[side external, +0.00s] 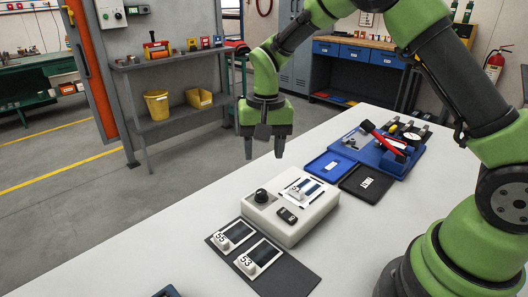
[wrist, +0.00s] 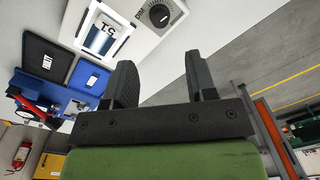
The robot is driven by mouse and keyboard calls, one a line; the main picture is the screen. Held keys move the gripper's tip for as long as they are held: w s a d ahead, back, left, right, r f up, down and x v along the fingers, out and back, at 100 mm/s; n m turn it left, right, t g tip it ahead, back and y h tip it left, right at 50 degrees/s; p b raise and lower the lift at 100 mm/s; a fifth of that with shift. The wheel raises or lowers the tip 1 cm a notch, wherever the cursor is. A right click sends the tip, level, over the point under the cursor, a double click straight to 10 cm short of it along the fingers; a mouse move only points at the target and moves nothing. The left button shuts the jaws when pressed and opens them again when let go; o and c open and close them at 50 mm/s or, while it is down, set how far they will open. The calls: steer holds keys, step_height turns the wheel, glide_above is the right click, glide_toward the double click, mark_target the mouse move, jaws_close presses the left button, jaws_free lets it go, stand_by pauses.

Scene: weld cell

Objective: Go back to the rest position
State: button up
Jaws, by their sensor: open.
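My gripper (side external: 264,146) hangs in the air above the far edge of the white table, fingers pointing down. Its two dark fingers are apart with nothing between them. They also show in the wrist view (wrist: 160,80), with bare floor and the table edge beyond. My green arm reaches in from the right of the side view. The gripper is clear of everything on the table.
On the white table (side external: 150,265) are a light control box (side external: 290,222) with a black knob, a dark mat (side external: 290,278) with blocks marked 55 and 53, a blue tray (side external: 328,166), a black tray (side external: 366,183), and a blue fixture (side external: 392,158) with a red handle. A grey shelf (side external: 175,125) stands behind.

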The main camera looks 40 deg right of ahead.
steer(key=s+r+n+t+y, duration=0.15)
steer(key=s+r+t, duration=0.35)
steer(key=s+r, duration=0.95)
steer(key=s+a+r+n+t, duration=0.1)
steer(key=s+n+t, duration=0.1)
steer(key=s, duration=0.5)
steer(key=shift+s+r, duration=0.2)
steer(key=shift+r, duration=0.05)
